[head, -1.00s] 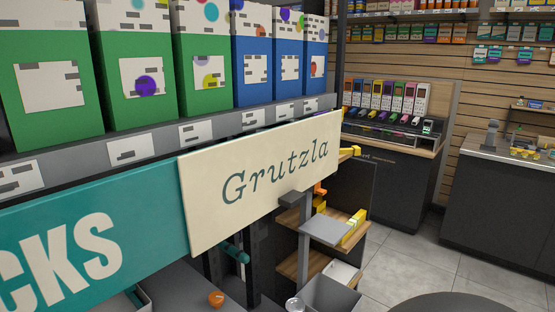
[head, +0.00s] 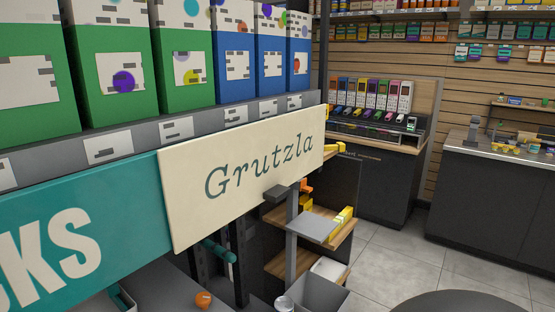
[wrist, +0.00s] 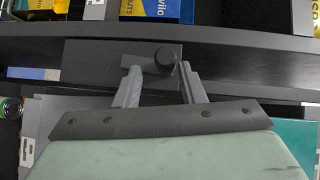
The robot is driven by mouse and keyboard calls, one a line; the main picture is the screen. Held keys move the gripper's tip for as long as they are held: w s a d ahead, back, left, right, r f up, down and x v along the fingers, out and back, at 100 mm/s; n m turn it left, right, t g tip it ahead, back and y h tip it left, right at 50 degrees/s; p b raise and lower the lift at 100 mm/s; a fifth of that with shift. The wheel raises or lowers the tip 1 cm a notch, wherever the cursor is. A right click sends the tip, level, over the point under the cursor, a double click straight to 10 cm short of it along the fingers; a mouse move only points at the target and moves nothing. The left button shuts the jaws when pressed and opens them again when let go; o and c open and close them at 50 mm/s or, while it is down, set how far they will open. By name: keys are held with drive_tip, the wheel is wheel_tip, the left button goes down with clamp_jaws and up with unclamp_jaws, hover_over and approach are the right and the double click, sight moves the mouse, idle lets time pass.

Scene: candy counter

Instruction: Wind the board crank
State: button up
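A dark round knob (wrist: 166,57) stands on a flat grey bar (wrist: 138,62) in the wrist view; it looks like the crank's handle. My gripper (wrist: 159,70) is open, with one finger on each side of the knob's position. The knob is nearer the right fingertip. I cannot tell whether it touches that finger or sits just beyond the tips. In the head view, a cream board lettered "Grutzla" (head: 245,165) hangs below the shelf edge, overlapping a teal sign (head: 75,235).
Green boxes (head: 105,103) and blue boxes (head: 233,90) line the shelf above the board. A grey platform (head: 313,226) and a grey bin (head: 320,293) stand right of it. A small orange object (head: 204,299) lies below. Floor tiles (head: 390,265) are clear at right.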

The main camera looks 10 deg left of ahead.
drive_tip(key=shift+d+r, duration=0.1)
drive_tip(key=shift+r, duration=0.05)
drive_tip(key=p+v, duration=0.5)
drive_tip(key=shift+s, duration=0.1)
idle(0.6)
